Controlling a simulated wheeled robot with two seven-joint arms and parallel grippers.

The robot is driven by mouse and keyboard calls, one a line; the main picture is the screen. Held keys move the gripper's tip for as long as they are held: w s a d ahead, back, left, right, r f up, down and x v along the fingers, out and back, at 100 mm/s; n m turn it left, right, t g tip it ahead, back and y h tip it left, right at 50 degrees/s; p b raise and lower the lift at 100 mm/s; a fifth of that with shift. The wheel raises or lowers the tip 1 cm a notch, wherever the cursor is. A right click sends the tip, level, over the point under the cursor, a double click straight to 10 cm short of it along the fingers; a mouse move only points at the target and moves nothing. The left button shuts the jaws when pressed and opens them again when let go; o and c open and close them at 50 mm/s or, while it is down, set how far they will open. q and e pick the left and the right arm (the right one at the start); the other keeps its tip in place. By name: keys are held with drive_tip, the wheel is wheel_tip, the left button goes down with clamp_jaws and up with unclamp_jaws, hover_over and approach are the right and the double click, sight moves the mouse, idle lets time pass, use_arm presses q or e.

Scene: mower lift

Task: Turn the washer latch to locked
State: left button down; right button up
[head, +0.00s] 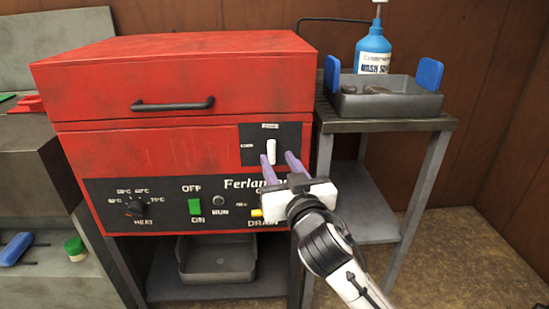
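The red parts washer (190,90) stands on a bench with its lid down. Its washer latch (271,151) is a small white upright lever on a black plate (252,143) at the upper right of the front. One label sits above the lever and one to its left; both are too small to read. My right gripper (277,157) is open, its two purple fingers pointing at the latch, one tip to the left and one to the right of it in the picture. I cannot tell whether they touch it. My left gripper is out of view.
The lower front panel (160,208) has a heat dial (136,208), a green switch (195,207) and a yellow drain button (256,213). A side stand to the right holds a grey tray (385,105) with blue handles and a blue bottle (373,50). Floor at right is clear.

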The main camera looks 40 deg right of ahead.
sight(273, 153)
drive_tip(key=shift+x, duration=1.85)
